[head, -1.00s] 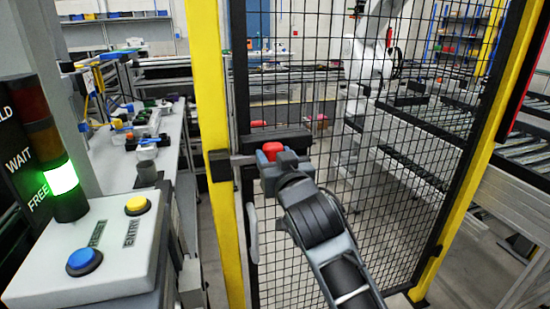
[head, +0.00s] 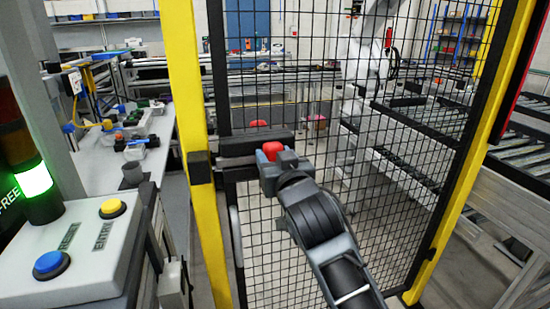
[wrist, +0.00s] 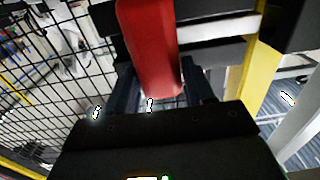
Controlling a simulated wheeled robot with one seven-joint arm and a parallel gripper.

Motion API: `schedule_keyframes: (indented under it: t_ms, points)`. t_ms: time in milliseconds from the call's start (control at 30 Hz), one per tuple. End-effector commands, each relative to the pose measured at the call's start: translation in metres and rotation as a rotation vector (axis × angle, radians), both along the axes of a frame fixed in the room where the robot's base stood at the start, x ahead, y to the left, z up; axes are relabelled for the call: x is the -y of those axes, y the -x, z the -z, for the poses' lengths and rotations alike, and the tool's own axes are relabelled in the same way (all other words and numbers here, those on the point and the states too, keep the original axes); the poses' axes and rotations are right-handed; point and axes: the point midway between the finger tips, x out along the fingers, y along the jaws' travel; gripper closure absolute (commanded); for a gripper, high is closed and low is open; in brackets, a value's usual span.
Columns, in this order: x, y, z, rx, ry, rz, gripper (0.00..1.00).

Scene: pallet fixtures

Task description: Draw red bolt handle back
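The red bolt handle (head: 268,149) sits at the dark bolt on the left edge of the black mesh gate (head: 340,180). My gripper (head: 277,162) is at the handle, with its red top showing above the fingers. In the wrist view the red handle (wrist: 150,45) stands between the two dark fingers of my gripper (wrist: 160,88), which close on its sides. The grey bolt bar (head: 238,174) points left toward a dark keeper block (head: 199,167) on the yellow post (head: 185,90). Whether the bar's tip is still inside the keeper is unclear.
A control box (head: 75,250) with a blue and a yellow button stands at the left, below a lit green lamp (head: 34,181). A workbench with parts (head: 130,135) lies behind it. A white robot arm and roller conveyors (head: 440,120) are beyond the gate.

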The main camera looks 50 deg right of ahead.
Motion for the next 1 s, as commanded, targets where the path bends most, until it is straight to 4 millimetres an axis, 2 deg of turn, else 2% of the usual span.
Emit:
schedule_keyframes:
  t_ms: [33,233,567,1000]
  points:
    - [0.005,0.002,0.0,-0.003,0.002,0.012,0.46]
    - [0.004,0.002,0.0,-0.003,0.002,0.01,0.27]
    - [-0.001,0.006,0.001,-0.002,0.001,0.006,0.27]
    - [-0.036,0.06,0.002,-0.003,0.001,0.008,0.27]
